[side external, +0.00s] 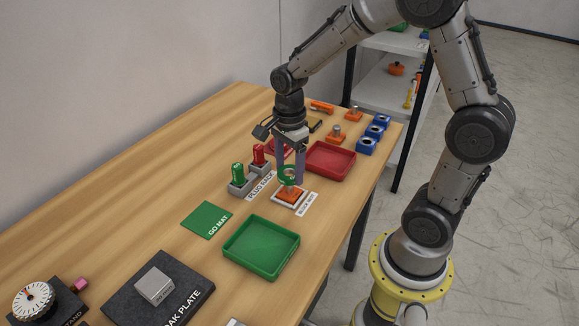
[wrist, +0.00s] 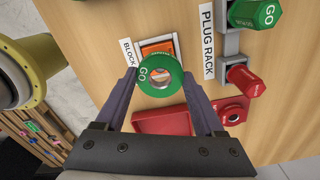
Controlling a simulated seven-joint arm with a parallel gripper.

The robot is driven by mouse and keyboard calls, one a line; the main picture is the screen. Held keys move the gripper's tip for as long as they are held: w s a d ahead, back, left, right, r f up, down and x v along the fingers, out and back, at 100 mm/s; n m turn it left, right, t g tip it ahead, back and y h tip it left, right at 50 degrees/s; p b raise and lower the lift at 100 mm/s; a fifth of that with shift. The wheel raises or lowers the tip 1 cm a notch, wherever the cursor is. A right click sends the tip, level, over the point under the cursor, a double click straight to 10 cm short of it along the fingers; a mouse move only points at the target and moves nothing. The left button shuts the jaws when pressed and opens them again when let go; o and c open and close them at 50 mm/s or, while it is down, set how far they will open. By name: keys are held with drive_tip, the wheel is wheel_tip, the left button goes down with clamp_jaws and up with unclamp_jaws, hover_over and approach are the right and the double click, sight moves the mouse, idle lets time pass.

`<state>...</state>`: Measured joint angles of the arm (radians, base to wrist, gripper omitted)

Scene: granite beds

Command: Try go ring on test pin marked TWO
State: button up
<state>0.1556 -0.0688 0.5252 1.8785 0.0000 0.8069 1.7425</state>
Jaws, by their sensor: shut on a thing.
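My gripper (side external: 290,179) is shut on a green ring marked GO (side external: 283,172), held flat between the two fingertips. In the wrist view the ring (wrist: 146,87) sits between the fingers, with its hole open towards the camera. Below it an orange block (side external: 289,197) rests on a white-edged spot beside a label beginning BLOCK. This block also shows past the ring in the wrist view (wrist: 158,48). The ring appears above the block; whether it is around a pin I cannot tell. No marking TWO is readable. Other orange blocks, one with a grey pin (side external: 336,132), stand at the back.
The plug rack (side external: 240,188) holds a green and a red plug left of my gripper. A red tray (side external: 331,175) stands behind right, a green tray (side external: 262,266) in front. Blue blocks (side external: 367,146) line the back right edge. The green GO mat (side external: 201,217) is clear.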

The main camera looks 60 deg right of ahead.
sight(289, 182)
drive_tip(key=shift+f, duration=2.45)
idle(2.0)
drive_tip(key=shift+r, duration=0.1)
drive_tip(key=shift+r, duration=3.45)
